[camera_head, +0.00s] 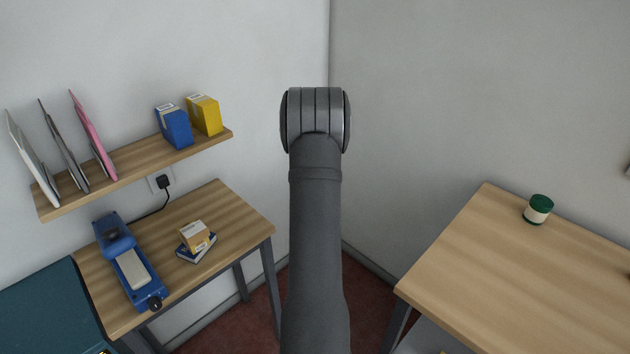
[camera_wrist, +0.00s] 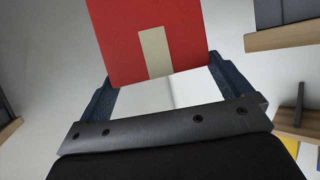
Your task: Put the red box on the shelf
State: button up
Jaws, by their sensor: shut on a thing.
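The red box (camera_wrist: 120,35) with a beige strip of tape (camera_wrist: 155,52) shows in the wrist view. My gripper (camera_wrist: 160,72) is shut on it, with one finger at each side. The box's far end is cut off by the top of the picture. In the head view my arm hides the gripper and the box. The wooden shelf (camera_head: 135,172) is on the left wall in the head view. It holds a blue box (camera_head: 174,127) and a yellow box (camera_head: 206,115) at its right end, and several upright folders or envelopes at its left.
Below the shelf, a wooden table (camera_head: 235,215) carries a blue device (camera_head: 124,262) and a small stack of boxes (camera_head: 196,238). Another table (camera_head: 480,245) at right holds a green-lidded jar (camera_head: 538,209). Wooden edges (camera_wrist: 290,36) show at the wrist view's sides. The shelf's middle has some bare board.

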notch_tip(320, 180, up, 49)
jog(key=w+a+r+n+y, duration=0.15)
jog(key=w+a, duration=0.35)
jog(key=a, duration=0.8)
jog(key=w+a+n+y, duration=0.3)
jog(key=w+a, duration=0.1)
jog(key=a, duration=0.8)
jog(key=a+f+n+g+y, duration=0.2)
jog(key=a+y, duration=0.1)
jog(key=a, duration=1.7)
notch_tip(320, 180, down, 11)
jog(key=s, duration=0.1)
jog(key=shift+d+f, duration=0.15)
jog(key=shift+f+h, duration=0.25)
jog(key=shift+f, duration=0.35)
jog(key=o, duration=1.2)
